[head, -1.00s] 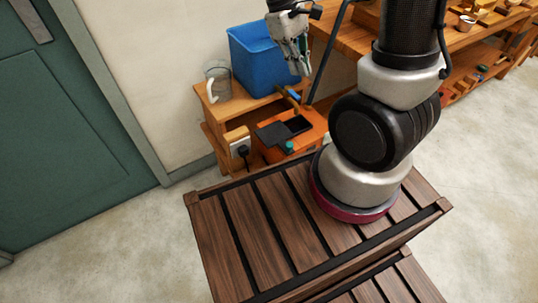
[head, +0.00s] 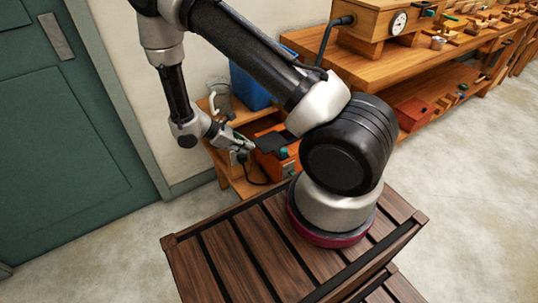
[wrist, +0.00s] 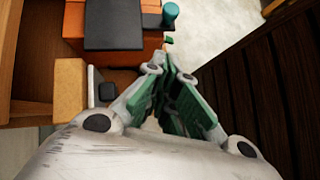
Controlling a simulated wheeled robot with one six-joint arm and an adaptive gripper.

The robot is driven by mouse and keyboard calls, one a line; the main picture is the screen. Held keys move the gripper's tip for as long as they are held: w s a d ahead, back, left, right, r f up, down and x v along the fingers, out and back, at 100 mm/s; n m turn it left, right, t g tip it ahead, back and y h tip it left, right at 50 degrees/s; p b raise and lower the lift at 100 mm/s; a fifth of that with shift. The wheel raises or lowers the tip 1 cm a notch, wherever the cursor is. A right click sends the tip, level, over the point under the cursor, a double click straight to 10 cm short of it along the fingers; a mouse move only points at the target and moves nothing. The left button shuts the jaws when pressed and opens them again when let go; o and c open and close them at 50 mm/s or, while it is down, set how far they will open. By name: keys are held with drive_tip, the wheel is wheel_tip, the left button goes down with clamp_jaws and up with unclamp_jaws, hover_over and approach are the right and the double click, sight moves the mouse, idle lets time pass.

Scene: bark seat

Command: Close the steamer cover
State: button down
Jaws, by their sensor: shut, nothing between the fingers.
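An orange box (head: 268,166) with a dark flat panel (head: 274,142) and a teal knob (head: 284,153) stands on a low wooden shelf; I take it for the steamer and the panel for its cover. In the wrist view the dark panel (wrist: 114,24) lies level above the orange body (wrist: 128,53), with the teal knob (wrist: 170,11) at its right. My gripper (head: 248,146) is shut and empty beside the box's left side. In the wrist view its green-padded fingers (wrist: 168,62) meet near the box; I cannot tell whether they touch it. My arm hides part of the box.
A wooden block with a black plug (wrist: 107,92) and cord is close left of my fingers. A grey mug (head: 218,92) and a blue bin (head: 248,84) stand behind. A wooden box with a dial (head: 398,23) sits on the workbench. Floor at the left is clear.

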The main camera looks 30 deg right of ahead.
sight(279, 156)
drive_tip(key=x, duration=0.3)
drive_tip(key=r+x, duration=0.1)
drive_tip(key=x, duration=0.2)
drive_tip(key=d+x, duration=0.1)
drive_tip(key=x, duration=0.2)
drive_tip(key=shift+s+d, duration=0.25)
drive_tip(key=shift+s, duration=0.05)
drive_tip(key=shift+s+d, duration=0.2)
drive_tip(key=shift+d, duration=0.55)
drive_tip(key=shift+d, duration=0.15)
